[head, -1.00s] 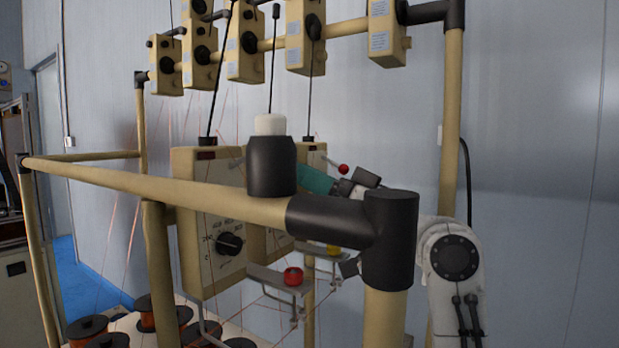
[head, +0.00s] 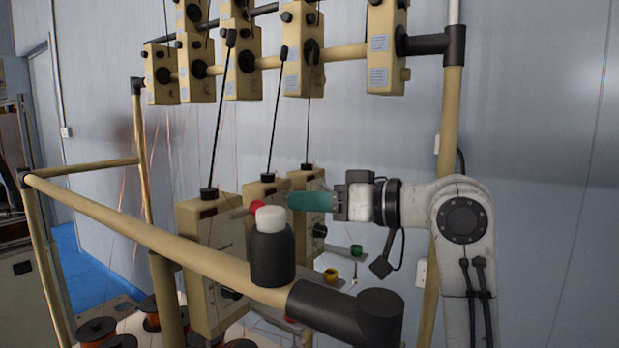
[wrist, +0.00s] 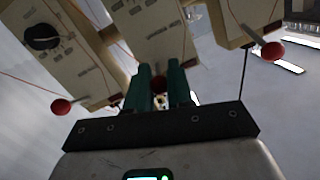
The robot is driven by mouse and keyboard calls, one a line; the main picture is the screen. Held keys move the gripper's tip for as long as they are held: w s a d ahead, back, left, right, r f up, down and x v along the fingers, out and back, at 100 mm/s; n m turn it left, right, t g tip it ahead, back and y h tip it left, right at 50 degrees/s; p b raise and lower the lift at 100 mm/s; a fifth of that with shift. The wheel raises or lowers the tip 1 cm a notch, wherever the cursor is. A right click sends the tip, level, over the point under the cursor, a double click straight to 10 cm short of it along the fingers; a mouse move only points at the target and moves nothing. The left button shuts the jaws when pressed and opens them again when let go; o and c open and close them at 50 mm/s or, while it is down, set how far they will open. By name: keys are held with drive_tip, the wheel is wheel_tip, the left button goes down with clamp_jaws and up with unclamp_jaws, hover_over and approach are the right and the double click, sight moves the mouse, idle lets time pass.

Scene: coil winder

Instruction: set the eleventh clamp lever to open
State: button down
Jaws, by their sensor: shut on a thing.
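Three beige boxes with clamp levers stand in a row; I see no numbers that tell which lever is the eleventh. In the wrist view, the middle lever's red knob (wrist: 158,84) sits between the teal fingers of my gripper (wrist: 160,74), which is shut on it. In the head view, my gripper (head: 292,201) reaches in from the right, level, at the middle box (head: 268,190). Its fingers hide the middle lever there. The left box's lever knob (head: 256,206) is red and free. In the wrist view, another free red knob (wrist: 272,51) is at right.
A beige rail (head: 150,235) with a black post and white cap (head: 271,218) crosses in front of the boxes. Thin black rods rise from the boxes toward several upper beige blocks (head: 305,65). Fine wires run nearby. Copper spools (head: 97,331) stand at lower left.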

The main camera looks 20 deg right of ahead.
drive_tip(key=shift+w+r+g+h+p, duration=0.1)
drive_tip(key=shift+r+g+h+p, duration=0.7)
drive_tip(key=shift+p, duration=0.2)
drive_tip(key=shift+w+r+g+h, duration=0.1)
drive_tip(key=shift+r+g+h, duration=0.1)
drive_tip(key=shift+g+h, duration=0.45)
drive_tip(key=shift+a+g, duration=0.1)
drive_tip(key=shift+g, duration=0.15)
drive_tip(key=c, duration=1)
unclamp_jaws()
drive_tip(key=shift+c, duration=0.2)
drive_tip(key=b+v, duration=0.2)
drive_tip(key=v, duration=0.8)
drive_tip(key=shift+s+d, duration=0.25)
drive_tip(key=shift+d, duration=0.05)
drive_tip(key=shift+r, duration=0.15)
